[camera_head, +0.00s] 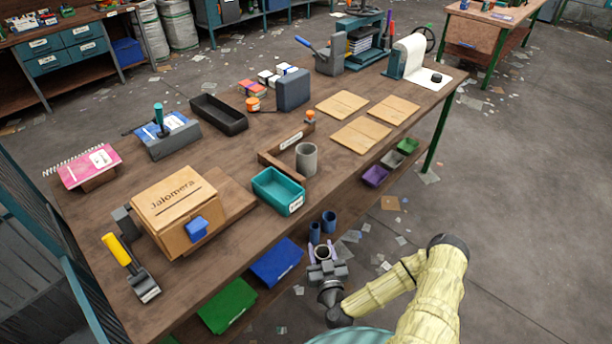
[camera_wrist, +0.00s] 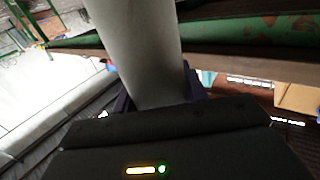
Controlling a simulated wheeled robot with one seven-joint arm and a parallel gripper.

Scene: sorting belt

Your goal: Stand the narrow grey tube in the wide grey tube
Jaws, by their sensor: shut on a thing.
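The wide grey tube (camera_head: 306,160) stands upright on the workbench, beside the teal tray and the wooden corner guide. My gripper (camera_head: 322,253) is off the bench's near edge, in front of and apart from the wide tube. It is shut on the narrow grey tube (camera_head: 322,254), whose open round end faces up in the head view. In the wrist view the narrow tube (camera_wrist: 138,45) rises from between the purple fingers (camera_wrist: 155,90), which it partly hides. The wide tube cannot be made out in the wrist view.
The teal tray (camera_head: 278,190) and a wooden corner guide (camera_head: 277,160) flank the wide tube. A wooden box (camera_head: 175,205) stands to the left. Two dark blue cylinders (camera_head: 329,221) are close behind my gripper. Blue (camera_head: 276,262) and green (camera_head: 228,304) bins sit below the bench top.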

